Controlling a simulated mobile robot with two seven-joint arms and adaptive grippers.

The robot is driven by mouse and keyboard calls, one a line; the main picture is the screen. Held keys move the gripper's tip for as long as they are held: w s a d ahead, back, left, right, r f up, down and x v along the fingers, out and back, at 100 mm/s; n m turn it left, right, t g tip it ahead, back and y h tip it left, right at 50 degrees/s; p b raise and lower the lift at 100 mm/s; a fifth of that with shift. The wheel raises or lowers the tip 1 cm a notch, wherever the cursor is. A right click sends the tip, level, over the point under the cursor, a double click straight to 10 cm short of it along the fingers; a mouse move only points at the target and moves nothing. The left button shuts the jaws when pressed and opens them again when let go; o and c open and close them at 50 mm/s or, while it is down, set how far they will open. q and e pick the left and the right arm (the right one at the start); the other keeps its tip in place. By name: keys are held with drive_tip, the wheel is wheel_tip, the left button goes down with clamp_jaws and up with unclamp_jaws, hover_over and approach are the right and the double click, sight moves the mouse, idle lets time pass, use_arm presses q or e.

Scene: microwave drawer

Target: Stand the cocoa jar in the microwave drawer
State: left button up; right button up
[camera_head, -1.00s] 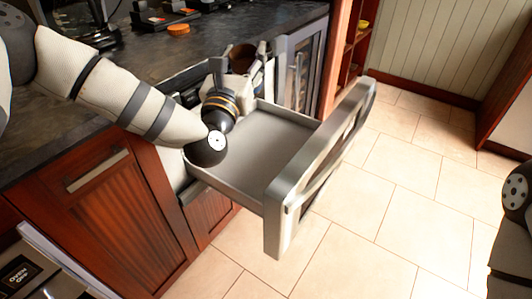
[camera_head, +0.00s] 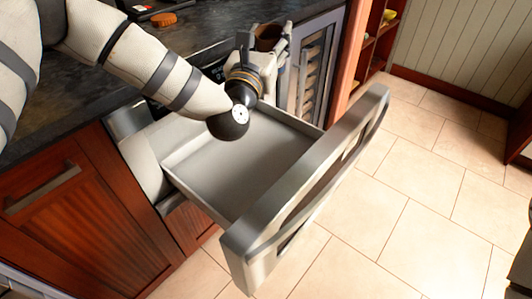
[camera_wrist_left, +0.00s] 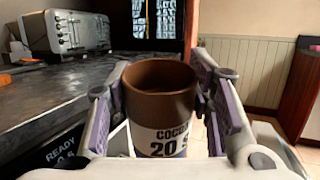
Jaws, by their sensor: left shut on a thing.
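The cocoa jar (camera_wrist_left: 160,90) is a brown cylinder with a white label, upright between the fingers of my left gripper (camera_wrist_left: 162,95) in the left wrist view. In the head view the brown jar (camera_head: 268,36) shows in the left gripper (camera_head: 267,44) beyond the drawer's far side, with its lower part hidden by the gripper. The gripper is shut on it. The microwave drawer (camera_head: 222,180) is pulled open, and its visible grey floor is bare. My left wrist hangs over the drawer's back part and hides some of it. My right gripper is out of view.
The dark countertop (camera_head: 70,95) runs along the left. A glass-fronted cooler (camera_head: 313,75) stands beyond the drawer. A toaster (camera_wrist_left: 68,32) sits on the counter in the left wrist view. The tiled floor (camera_head: 400,220) is clear to the right.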

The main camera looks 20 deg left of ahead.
use_arm(q)
drive_tip(key=shift+g, duration=0.5)
drive_tip(key=f, duration=0.2)
drive_tip(key=f+b, duration=0.1)
drive_tip(key=f, duration=0.2)
drive_tip(key=f+b, duration=0.1)
drive_tip(key=f, duration=0.2)
drive_tip(key=shift+s+a+f, duration=0.2)
drive_tip(key=shift+s+a, duration=0.1)
drive_tip(key=shift+s, duration=0.1)
drive_tip(key=shift+g, duration=0.8)
wheel_tip(320, 180, down, 24)
drive_tip(key=b, duration=0.8)
drive_tip(key=shift+d+f, duration=0.1)
drive_tip(key=shift+f, duration=0.1)
drive_tip(key=shift+r, duration=0.1)
drive_tip(key=o, duration=1.4)
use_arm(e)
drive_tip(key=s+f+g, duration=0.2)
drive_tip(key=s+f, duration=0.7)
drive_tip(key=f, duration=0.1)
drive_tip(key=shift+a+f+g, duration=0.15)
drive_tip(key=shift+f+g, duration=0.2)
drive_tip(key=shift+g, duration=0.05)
